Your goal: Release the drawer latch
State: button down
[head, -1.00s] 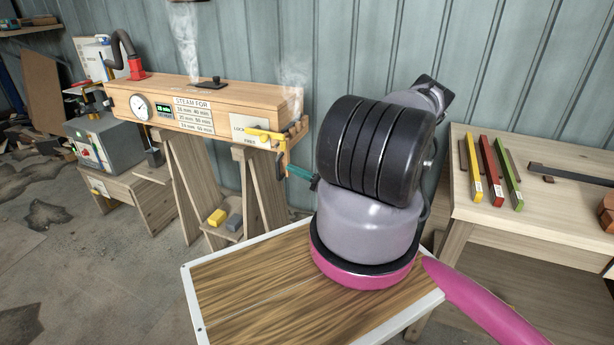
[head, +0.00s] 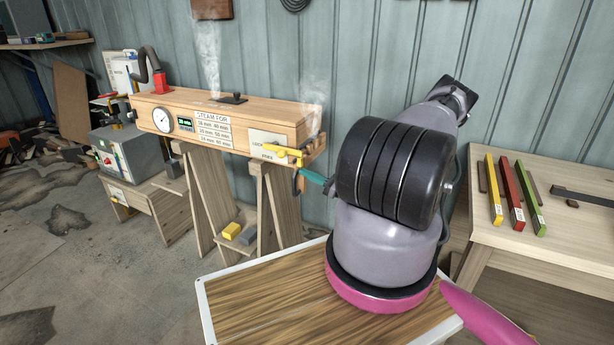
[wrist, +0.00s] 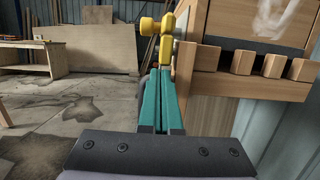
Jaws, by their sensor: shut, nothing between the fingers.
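The yellow latch lever (head: 283,152) is on the right end of the long wooden steam box (head: 220,108). It lies nearly level beside a plate marked LOCK and FREE. My gripper (head: 302,171) has teal fingers, which are shut and empty, just below and right of the lever. In the wrist view the lever (wrist: 166,50) stands straight beyond the fingertips (wrist: 166,74), with a round knob to its upper left. The tips look very close to the lever's near end; I cannot tell whether they touch. My arm hides the space right of the gripper.
Wooden trestle legs (head: 208,205) stand under the box, with a yellow block (head: 231,231) and a grey one low between them. A table (head: 545,215) at right holds yellow, red and green bars. Floor at left is open. Steam rises from the box.

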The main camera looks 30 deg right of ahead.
jog(key=shift+s+r, duration=0.15)
jog(key=shift+r, duration=0.25)
jog(key=shift+s+d+r+g+h, duration=0.15)
jog(key=shift+r+g+h, duration=0.15)
jog(key=shift+r+g, duration=0.15)
jog(key=shift+s+d+r+g+h, duration=0.1)
jog(key=shift+r+g+h, duration=0.25)
jog(key=shift+r, duration=0.15)
notch_tip(320, 180, up, 14)
jog(key=w+a+g+h, duration=0.1)
jog(key=w+g+h, duration=0.1)
jog(key=g+h, duration=0.3)
jog(key=shift+a+f+g, duration=0.25)
jog(key=shift+g, duration=0.65)
jog(key=shift+w+r, duration=0.15)
